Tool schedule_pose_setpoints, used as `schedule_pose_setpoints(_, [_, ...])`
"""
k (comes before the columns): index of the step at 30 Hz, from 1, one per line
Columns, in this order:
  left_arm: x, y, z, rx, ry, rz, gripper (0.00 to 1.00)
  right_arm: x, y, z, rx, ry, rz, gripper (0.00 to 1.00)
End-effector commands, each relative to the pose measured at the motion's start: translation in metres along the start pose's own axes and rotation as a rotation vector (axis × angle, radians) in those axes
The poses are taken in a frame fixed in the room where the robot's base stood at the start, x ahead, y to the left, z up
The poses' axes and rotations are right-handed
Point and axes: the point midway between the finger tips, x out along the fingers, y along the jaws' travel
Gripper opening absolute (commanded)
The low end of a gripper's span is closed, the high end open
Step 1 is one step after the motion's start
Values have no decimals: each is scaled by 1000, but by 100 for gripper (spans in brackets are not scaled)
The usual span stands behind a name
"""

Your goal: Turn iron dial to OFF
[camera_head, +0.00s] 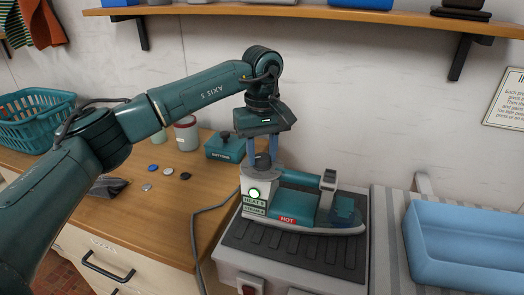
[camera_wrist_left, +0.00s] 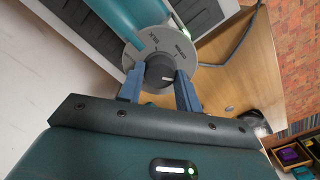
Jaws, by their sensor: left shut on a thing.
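The iron (camera_head: 303,205) is teal and grey and lies on a dark ribbed rest. It has a lit green lamp, a small text panel and a red HOT label on its side. The dark round dial (camera_head: 262,160) sits on top of its left end. My left gripper (camera_head: 263,152) points down from above, with its blue fingers on either side of the dial. In the left wrist view the gripper (camera_wrist_left: 160,76) is shut on the dark dial knob (camera_wrist_left: 160,66), above a grey disc with small markings. I cannot read which mark the dial points to. My right gripper is not in view.
A teal button box (camera_head: 224,147), jars (camera_head: 186,133) and several buttons stand on the wooden counter (camera_head: 160,215). A teal basket (camera_head: 38,115) is at left. A blue tub (camera_head: 465,250) is at right. The iron's grey cord (camera_head: 205,212) crosses the counter. A shelf (camera_head: 300,12) hangs above.

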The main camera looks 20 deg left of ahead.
Motion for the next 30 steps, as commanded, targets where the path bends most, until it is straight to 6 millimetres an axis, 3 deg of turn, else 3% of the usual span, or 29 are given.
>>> schedule_pose_setpoints(30, [-1, 0, -1, -940, 2, 3, 11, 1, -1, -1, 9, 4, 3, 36])
